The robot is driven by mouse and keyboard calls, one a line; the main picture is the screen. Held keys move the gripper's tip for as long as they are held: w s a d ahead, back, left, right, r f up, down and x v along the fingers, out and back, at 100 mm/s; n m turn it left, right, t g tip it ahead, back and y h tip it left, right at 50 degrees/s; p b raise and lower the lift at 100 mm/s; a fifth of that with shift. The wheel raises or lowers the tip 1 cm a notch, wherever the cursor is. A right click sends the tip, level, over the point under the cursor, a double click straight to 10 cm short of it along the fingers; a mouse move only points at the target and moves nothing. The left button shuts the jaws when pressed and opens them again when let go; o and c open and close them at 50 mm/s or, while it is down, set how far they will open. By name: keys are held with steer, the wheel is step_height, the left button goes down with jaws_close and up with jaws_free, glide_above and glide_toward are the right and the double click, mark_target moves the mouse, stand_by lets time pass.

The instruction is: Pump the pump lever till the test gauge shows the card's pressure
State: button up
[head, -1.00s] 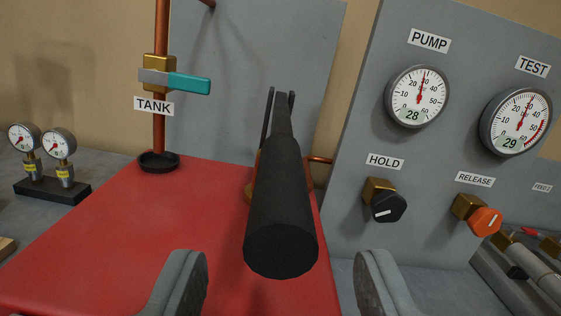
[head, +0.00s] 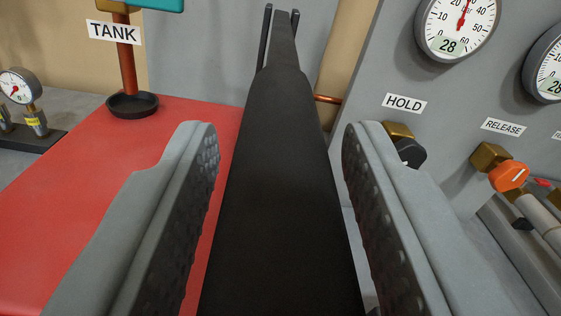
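The black pump lever (head: 285,170) runs toward me through the middle of the head view. My gripper (head: 281,140) is open, with one grey finger on each side of the lever's handle and visible gaps to it. The pump gauge (head: 457,22) reads 28 on its display; its top and label are cut off. The test gauge (head: 549,72) is cut by the right edge; its visible digits look like 28 and its needle is out of view. No card with a pressure shows.
A black HOLD knob (head: 409,152) and an orange RELEASE knob (head: 508,176) are on the grey panel at right. The TANK pipe (head: 126,65) with a teal valve handle (head: 158,4) stands at left.

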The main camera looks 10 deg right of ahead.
jaws_close()
steer(key=shift+w+r+g, duration=0.1)
steer(key=shift+r+g, duration=0.6)
steer(key=shift+r, duration=1.2)
steer(key=shift+o, duration=1.6)
jaws_free()
steer(key=s+r, duration=0.2)
steer(key=s, duration=1.5)
steer(key=shift+s, duration=0.1)
